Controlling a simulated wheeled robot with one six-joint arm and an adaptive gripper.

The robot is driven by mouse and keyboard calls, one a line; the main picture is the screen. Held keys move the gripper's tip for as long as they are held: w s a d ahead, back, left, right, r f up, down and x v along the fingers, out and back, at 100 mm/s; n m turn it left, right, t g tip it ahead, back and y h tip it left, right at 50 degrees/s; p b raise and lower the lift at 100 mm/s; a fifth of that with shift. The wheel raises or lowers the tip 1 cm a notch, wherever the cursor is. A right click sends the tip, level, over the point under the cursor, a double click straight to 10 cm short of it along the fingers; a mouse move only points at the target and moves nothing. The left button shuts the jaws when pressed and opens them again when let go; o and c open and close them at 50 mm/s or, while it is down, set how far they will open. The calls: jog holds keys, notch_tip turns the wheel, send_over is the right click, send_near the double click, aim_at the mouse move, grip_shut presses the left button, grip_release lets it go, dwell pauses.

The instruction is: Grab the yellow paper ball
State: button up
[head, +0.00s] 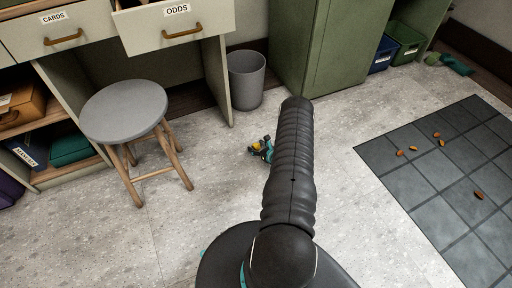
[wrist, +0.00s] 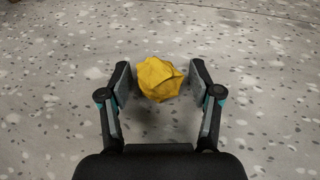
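The yellow paper ball (wrist: 158,79) is crumpled and faceted. In the wrist view it sits between the two fingertips of my gripper (wrist: 159,85), over the speckled floor. The fingers are spread, with a narrow gap showing at each side of the ball. My arm hides part of the gripper there. I cannot tell how far the ball is from the floor, but it appears to rest on it.
A round grey stool (head: 124,110) stands to the left by a desk with drawers. A grey bin (head: 246,80) and a green cabinet (head: 318,45) stand behind. A dark tiled mat (head: 440,180) with several small brown bits lies at right. Floor around the gripper is clear.

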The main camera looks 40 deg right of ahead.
jog(key=c, duration=0.4)
jog(key=shift+r, duration=0.1)
